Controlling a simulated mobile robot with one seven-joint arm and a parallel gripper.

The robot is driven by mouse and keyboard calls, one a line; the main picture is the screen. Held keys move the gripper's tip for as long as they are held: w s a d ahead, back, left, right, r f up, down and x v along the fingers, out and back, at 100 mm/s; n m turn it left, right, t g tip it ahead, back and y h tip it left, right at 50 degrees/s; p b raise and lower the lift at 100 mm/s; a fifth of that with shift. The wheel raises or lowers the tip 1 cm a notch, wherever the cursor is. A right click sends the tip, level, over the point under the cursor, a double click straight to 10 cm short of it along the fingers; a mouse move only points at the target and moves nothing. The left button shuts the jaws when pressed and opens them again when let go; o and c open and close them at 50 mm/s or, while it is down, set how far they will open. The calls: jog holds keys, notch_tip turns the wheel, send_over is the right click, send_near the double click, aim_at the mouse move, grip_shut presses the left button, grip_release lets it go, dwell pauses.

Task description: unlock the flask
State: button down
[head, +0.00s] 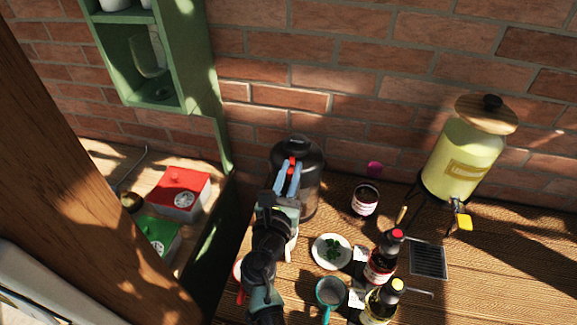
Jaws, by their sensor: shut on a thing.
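The flask (313,172) is a dark, rounded canister with a black lid (294,144), standing upright at the back left of the wooden table by the brick wall. My gripper (290,167) is at the front of the flask, just below its lid. Its blue fingers are closed on a small red tab (292,163) on the flask's front. My arm and fingers hide much of the flask's front and its base. Whether the tab is in its locked or unlocked position cannot be told.
A jar (365,199), a plate of green leaves (331,251), bottles (381,262) and a teal-handled cup (330,292) stand right of my arm. A yellow drink dispenser (464,160) stands further right. A green shelf (190,60) hangs at upper left. The table's right front is clear.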

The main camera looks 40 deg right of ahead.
jog(key=n+t+y, duration=0.1)
jog(key=d+n+t+y+p, duration=0.1)
jog(key=shift+s+r+n+t+y, duration=0.2)
jog(key=shift+s+n+t+y, duration=0.1)
jog(key=shift+s+y, duration=0.1)
jog(key=n+t+y, duration=0.1)
jog(key=d+n+t+y+p, duration=0.1)
jog(key=y, duration=0.1)
jog(key=shift+y, duration=0.3)
jog(key=n+y, duration=0.2)
jog(key=shift+d+f+t+y, duration=0.1)
jog(key=shift+d+t+y, duration=0.1)
jog(key=shift+t+y, duration=0.15)
jog(key=shift+d+n+t+y+b, duration=0.1)
jog(key=shift+n+t+y+b, duration=0.4)
jog(key=shift+n+y, duration=0.6)
jog(key=shift+y, duration=0.25)
jog(key=c, duration=0.8)
grip_release()
notch_tip(320, 180, up, 10)
